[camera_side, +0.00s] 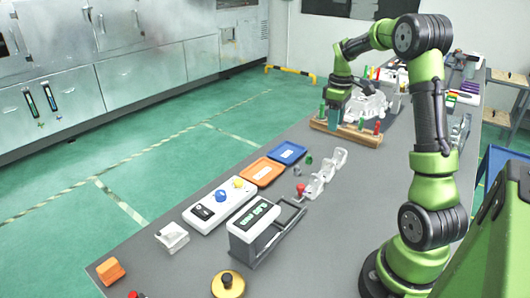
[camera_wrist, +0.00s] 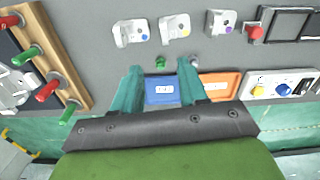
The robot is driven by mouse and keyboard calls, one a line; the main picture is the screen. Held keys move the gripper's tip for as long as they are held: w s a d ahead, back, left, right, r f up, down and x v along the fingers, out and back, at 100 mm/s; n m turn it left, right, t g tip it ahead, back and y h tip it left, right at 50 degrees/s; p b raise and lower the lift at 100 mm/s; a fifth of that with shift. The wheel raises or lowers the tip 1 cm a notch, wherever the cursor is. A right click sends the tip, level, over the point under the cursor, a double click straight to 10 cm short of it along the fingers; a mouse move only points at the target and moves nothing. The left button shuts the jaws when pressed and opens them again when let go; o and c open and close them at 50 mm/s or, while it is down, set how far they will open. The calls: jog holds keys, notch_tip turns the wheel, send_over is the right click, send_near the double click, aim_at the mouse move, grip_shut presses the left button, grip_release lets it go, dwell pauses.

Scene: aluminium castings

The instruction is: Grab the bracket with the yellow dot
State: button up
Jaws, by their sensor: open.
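Three pale cast brackets lie in a row on the grey table. In the wrist view, the bracket with the yellow dot (camera_wrist: 174,27) is the middle one, near the top edge. The left bracket (camera_wrist: 130,33) carries a bluish dot, and the right bracket (camera_wrist: 221,21) a purple-blue one. In the side view the middle bracket (camera_side: 325,172) shows, but its dot is too small to tell. My gripper (camera_wrist: 160,70) is open and empty, with teal fingers. In the side view my gripper (camera_side: 335,119) is near the wooden peg rack, behind and apart from the brackets.
The wooden rack (camera_wrist: 72,95) holds red and green pegs. A blue tray (camera_side: 287,152) and an orange tray (camera_side: 262,171) lie left of the brackets. A small green part (camera_wrist: 160,62) and a red knob (camera_wrist: 255,33) are nearby. A white button box (camera_side: 220,205) stands towards the front.

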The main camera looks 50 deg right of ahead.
send_near(329, 160)
notch_tip(329, 160, down, 5)
notch_tip(329, 160, down, 6)
jog(key=shift+s+d+r, duration=0.1)
jog(key=shift+r, duration=0.05)
dwell(0.3)
grip_shut()
